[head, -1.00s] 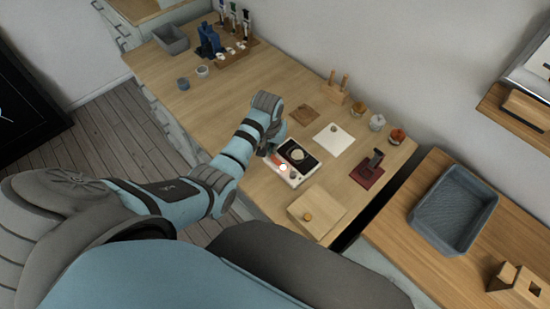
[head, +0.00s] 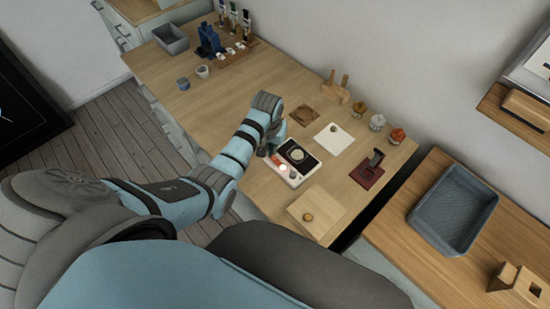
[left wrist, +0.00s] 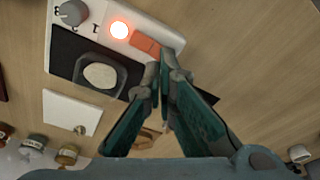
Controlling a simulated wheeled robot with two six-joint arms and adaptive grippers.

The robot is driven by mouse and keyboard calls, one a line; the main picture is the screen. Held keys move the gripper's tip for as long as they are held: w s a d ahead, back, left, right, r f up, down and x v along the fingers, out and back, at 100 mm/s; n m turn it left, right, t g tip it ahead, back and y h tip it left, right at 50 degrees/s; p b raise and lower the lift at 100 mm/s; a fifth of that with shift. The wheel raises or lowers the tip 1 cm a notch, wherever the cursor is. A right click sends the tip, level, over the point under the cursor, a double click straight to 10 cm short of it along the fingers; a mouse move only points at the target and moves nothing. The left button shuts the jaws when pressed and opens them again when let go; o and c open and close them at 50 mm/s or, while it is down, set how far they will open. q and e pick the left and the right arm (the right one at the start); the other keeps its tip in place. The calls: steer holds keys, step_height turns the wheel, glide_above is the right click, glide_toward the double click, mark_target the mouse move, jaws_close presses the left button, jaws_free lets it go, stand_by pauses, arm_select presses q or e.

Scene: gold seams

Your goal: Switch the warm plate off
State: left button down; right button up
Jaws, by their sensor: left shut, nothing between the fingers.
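The warm plate (head: 313,161) is a white unit with a dark top on the wooden counter. In the left wrist view, its round lamp (left wrist: 119,28) glows red-orange. An orange rocker switch (left wrist: 146,44) sits beside the lamp, and a grey numbered knob (left wrist: 72,12) is at the other side. A dish with a pale round content (left wrist: 100,76) stands on the dark top. My left gripper (left wrist: 158,72) is shut and empty, its tips close to the switch; I cannot tell whether they touch it. In the head view, my left gripper (head: 265,152) is at the plate's left end. My right gripper is not in view.
A white square tile (head: 334,140), a wooden board with a knob (head: 318,207), a dark red stand (head: 368,172) and several small jars (head: 377,122) stand around the plate. A grey tray (head: 452,210) is on the right table. The counter left of my arm is mostly clear.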

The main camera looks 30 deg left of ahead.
mark_target(272, 157)
arm_select(q)
steer(key=shift+f+b, duration=0.9)
steer(key=shift+f, duration=0.55)
stand_by(0.5)
step_height(272, 157, up, 3)
steer(key=p, duration=0.3)
steer(key=shift+r+p, duration=0.1)
steer(key=shift+p, duration=0.3)
steer(key=shift+r, duration=1.95)
